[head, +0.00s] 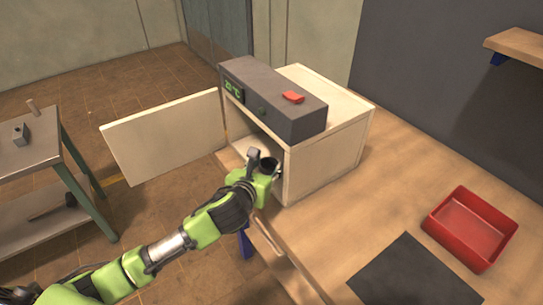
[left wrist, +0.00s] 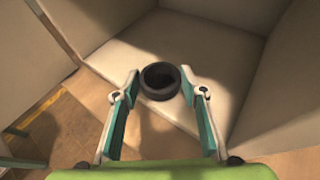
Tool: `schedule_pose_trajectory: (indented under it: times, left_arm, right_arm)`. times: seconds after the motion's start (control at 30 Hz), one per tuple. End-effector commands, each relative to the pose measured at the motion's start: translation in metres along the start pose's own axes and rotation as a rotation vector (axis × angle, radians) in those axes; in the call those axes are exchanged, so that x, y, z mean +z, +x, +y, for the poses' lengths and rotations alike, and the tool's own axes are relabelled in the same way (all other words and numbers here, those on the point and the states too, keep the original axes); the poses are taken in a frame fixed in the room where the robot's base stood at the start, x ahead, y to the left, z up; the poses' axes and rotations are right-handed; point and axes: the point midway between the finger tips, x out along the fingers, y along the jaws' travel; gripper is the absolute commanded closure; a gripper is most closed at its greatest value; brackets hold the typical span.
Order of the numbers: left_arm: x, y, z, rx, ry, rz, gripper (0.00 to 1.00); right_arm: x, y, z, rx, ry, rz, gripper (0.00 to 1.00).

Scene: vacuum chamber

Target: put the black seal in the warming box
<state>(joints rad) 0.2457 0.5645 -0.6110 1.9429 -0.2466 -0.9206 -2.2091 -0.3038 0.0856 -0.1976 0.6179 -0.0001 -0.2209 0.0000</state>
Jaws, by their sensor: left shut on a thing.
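The black seal (left wrist: 160,81) is a thick dark ring. In the left wrist view it sits between the fingertips of my left gripper (left wrist: 160,88), which is shut on it. The seal is over the pale floor inside the warming box (left wrist: 218,62); I cannot tell whether it touches that floor. In the head view the warming box (head: 330,158) is a cream cabinet on the bench, its door (head: 165,135) swung wide open to the left. My left gripper (head: 262,157) is at its open front, and the seal cannot be made out clearly there. My right gripper is out of view.
A grey control unit (head: 272,98) with a green display and red switch is on top of the box. A red tray (head: 470,228) and a dark mat (head: 408,275) are on the bench at right. A small table (head: 30,150) stands at left.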

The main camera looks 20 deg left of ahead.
Motion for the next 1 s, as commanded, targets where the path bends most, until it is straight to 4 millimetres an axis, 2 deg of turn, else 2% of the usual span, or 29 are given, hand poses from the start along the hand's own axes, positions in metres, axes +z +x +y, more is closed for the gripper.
schedule_pose_trajectory:
  times: [0.17,0.4,0.47,0.83,0.87,0.9,1.0]
  left_arm:
    - [0.007,0.015,0.000,0.001,-0.003,-0.001,0.72]
    - [0.019,0.047,0.000,0.000,-0.003,0.001,0.72]
    - [0.012,0.046,-0.001,-0.001,-0.003,0.004,0.72]
    - [0.010,0.048,0.000,0.000,0.001,0.001,0.72]
    - [0.010,0.048,0.000,0.000,0.001,0.001,0.56]
    - [0.010,0.048,0.000,0.000,0.000,0.001,0.45]
    - [0.010,0.048,0.000,0.000,0.000,0.001,0.44]
  right_arm:
    - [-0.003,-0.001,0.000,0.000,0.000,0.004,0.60]
    - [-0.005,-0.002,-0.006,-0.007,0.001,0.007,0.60]
    - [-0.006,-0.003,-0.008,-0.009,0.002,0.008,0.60]
    - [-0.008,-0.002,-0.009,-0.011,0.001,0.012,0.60]
    - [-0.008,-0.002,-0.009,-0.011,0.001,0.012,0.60]
    - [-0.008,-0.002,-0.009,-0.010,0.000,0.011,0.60]
    - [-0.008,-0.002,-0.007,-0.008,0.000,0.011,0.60]
